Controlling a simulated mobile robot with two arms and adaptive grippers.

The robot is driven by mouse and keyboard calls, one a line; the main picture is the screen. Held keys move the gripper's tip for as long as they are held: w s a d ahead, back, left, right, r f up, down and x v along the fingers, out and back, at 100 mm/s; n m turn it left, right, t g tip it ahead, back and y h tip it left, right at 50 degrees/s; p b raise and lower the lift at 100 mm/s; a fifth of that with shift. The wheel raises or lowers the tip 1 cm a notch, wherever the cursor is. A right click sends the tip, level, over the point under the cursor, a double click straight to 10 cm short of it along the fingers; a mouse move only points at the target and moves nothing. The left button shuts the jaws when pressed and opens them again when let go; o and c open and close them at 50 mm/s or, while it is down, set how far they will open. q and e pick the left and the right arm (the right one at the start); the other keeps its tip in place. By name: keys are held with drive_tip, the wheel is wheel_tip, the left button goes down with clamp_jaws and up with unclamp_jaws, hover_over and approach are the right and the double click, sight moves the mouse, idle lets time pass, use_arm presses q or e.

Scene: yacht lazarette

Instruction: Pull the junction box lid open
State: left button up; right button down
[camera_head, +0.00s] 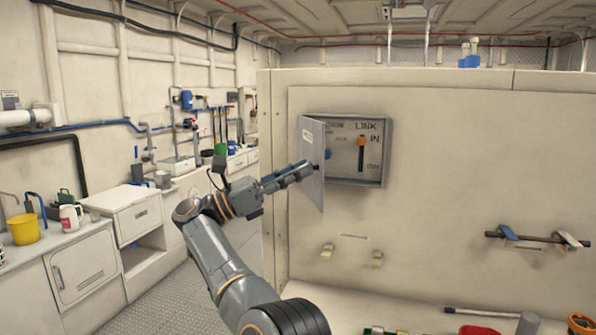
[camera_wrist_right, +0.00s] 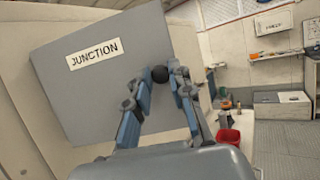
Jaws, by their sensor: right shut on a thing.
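The junction box (camera_head: 357,184) is a grey box set in the cream wall panel. Its grey lid (camera_head: 313,148) is hinged on the left and stands well open, swung out from the box. In the right wrist view the lid (camera_wrist_right: 95,75) carries a white "JUNCTION" label. My right gripper (camera_head: 312,168) is at the lid's free edge. In the right wrist view its fingers (camera_wrist_right: 169,73) are closed around a small dark round knob (camera_wrist_right: 160,74) at that edge. Inside the box an orange-handled lever (camera_head: 361,145) and a blue round part show. My left gripper is not in view.
A bench with drawers (camera_head: 135,215) and a yellow bucket (camera_head: 23,229) run along the left wall. A bar on brackets (camera_head: 525,238) is on the panel at right. Several tools lie along the panel's foot. Open grating floor (camera_head: 180,300) lies at left.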

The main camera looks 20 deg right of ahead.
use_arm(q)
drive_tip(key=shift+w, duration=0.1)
use_arm(e)
drive_tip(key=c, duration=1.2)
unclamp_jaws()
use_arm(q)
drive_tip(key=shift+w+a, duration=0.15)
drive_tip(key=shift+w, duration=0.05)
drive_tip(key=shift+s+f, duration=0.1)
use_arm(e)
drive_tip(key=shift+d+f, duration=0.1)
drive_tip(key=shift+f, duration=0.05)
